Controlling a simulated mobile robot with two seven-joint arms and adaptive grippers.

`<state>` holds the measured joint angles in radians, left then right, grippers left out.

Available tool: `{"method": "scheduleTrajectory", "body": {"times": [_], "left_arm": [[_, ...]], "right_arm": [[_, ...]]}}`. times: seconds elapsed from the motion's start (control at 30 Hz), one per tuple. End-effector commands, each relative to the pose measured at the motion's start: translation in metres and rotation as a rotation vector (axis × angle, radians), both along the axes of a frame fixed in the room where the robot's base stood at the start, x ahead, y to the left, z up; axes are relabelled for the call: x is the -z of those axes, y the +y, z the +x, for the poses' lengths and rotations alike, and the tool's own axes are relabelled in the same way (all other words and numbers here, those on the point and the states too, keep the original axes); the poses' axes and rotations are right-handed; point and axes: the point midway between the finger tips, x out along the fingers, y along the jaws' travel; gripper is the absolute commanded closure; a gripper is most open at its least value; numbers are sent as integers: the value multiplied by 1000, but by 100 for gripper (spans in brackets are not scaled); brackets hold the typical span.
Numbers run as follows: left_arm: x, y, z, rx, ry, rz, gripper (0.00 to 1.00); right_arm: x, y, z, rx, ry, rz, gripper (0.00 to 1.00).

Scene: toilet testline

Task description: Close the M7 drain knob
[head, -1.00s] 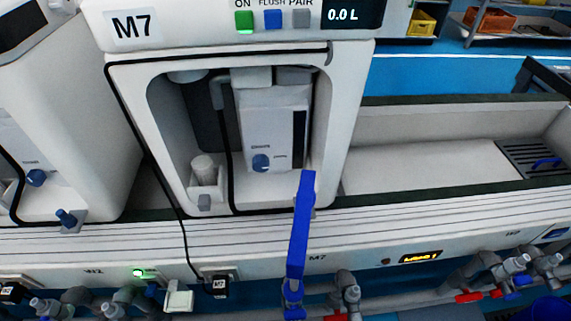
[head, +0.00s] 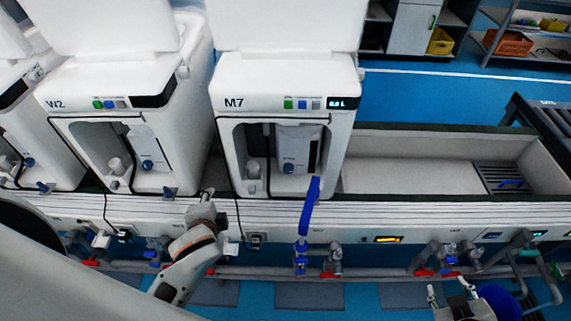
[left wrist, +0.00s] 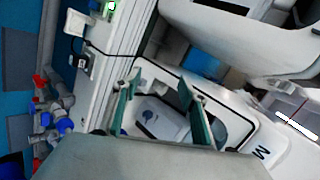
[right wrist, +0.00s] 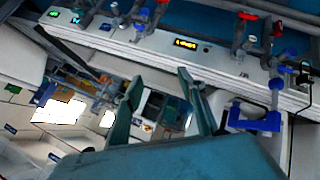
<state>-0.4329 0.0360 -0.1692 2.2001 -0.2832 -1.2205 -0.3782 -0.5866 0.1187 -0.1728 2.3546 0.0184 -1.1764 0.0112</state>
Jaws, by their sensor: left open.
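The M7 drain knob (head: 288,167) is a small blue knob on the white panel inside the alcove of the M7 machine (head: 285,80). It also shows in the left wrist view (left wrist: 148,116), where the M7 alcove lies beyond my fingers. I cannot read which way the knob is turned. My left gripper (left wrist: 158,103) is open and empty, pointed at the alcove and apart from the knob. In the head view its arm ends just left of M7. My right gripper (head: 450,288) is at the lower right, far from the knob. In the right wrist view (right wrist: 163,92) its fingers are apart and empty.
A tall blue lever (head: 310,205) stands in front of M7's right front edge. Machine W2 (head: 120,120) stands left of M7. Valves with red handles (head: 424,271) and pipes run along the bench front. An empty trough (head: 400,172) lies right of M7.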

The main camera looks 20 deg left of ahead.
Motion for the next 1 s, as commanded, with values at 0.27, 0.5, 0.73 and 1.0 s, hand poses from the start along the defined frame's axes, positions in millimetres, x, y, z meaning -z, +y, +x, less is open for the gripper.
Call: {"method": "scheduleTrajectory", "body": {"times": [0.27,0.5,0.73,1.0], "left_arm": [[34,-29,95,426,201,703,57],[60,-121,164,842,246,1179,57],[67,-155,181,974,246,1334,57],[82,-149,211,977,246,1340,57]], "right_arm": [[50,36,-10,-23,-33,193,60],[77,73,-16,-18,-120,404,60],[82,81,-19,-10,-151,466,60],[93,81,-19,-10,-150,468,60]]}}
